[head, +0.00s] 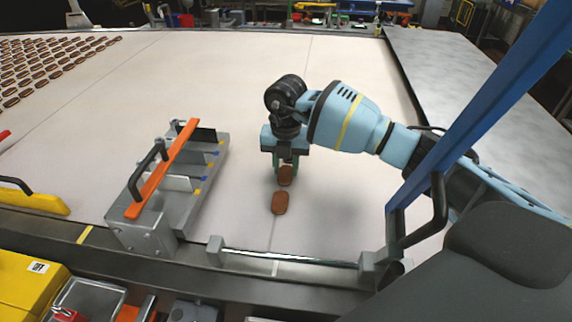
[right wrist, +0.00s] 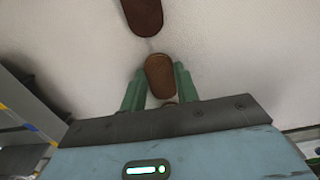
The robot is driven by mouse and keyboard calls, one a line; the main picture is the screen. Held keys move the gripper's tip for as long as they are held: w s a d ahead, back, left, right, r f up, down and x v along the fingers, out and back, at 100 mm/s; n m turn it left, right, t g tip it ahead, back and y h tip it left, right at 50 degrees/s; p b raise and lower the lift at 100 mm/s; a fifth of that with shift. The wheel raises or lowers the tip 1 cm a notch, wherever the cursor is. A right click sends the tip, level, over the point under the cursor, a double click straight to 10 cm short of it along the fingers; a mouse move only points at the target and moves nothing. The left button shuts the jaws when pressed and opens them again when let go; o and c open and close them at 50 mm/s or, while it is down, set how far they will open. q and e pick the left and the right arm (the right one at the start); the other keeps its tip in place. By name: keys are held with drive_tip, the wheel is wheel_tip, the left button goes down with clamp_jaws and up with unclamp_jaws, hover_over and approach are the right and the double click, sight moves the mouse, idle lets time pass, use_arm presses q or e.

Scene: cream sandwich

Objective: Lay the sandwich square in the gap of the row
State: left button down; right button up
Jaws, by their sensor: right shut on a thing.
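A brown oval sandwich (head: 286,181) is between the green fingers of my right gripper (head: 287,166), which is shut on it low over the pale belt. The right wrist view also shows this sandwich (right wrist: 160,78) between the two fingers (right wrist: 160,70). A second brown sandwich (head: 280,203) lies on the belt nearer the front edge, almost in line with the held one; it also shows at the top of the right wrist view (right wrist: 143,14). A small brown sliver shows below the held sandwich there, mostly hidden. I cannot tell if the held sandwich touches the belt. My left gripper is out of view.
A grey metal guide with an orange bar (head: 162,168) and dividers stands left of my right gripper. A metal rail (head: 290,258) runs along the front edge. Many sandwiches (head: 38,68) lie in rows at the far left. The belt's middle is clear.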

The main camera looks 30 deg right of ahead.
sight(286, 170)
drive_tip(key=shift+f, duration=0.15)
drive_tip(key=o, duration=0.9)
wheel_tip(286, 170, up, 12)
drive_tip(key=shift+r, duration=0.15)
